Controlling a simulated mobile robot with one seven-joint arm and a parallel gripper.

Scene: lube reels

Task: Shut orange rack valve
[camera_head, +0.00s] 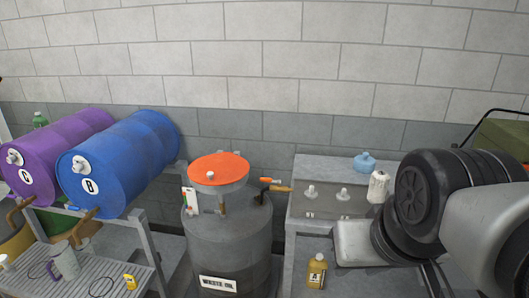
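A rack at the left carries a purple drum (68,150) marked C and a blue drum (135,150) marked B, both lying on their sides. A brown tap (18,211) hangs at the purple drum's front and another brown tap (80,228) at the blue drum's front. Neither tap is clearly orange, and I cannot tell whether either is open or shut. No orange drum shows on the visible part of the rack. My arm fills the right side, folded close to the camera. My gripper is not in view.
A grey waste oil drum (228,245) with an orange funnel top (218,168) stands in the middle. A grey bench (310,167) to its right holds bottles. A grated shelf (110,275) below the drums holds a mug (65,262) and a yellow item (129,282).

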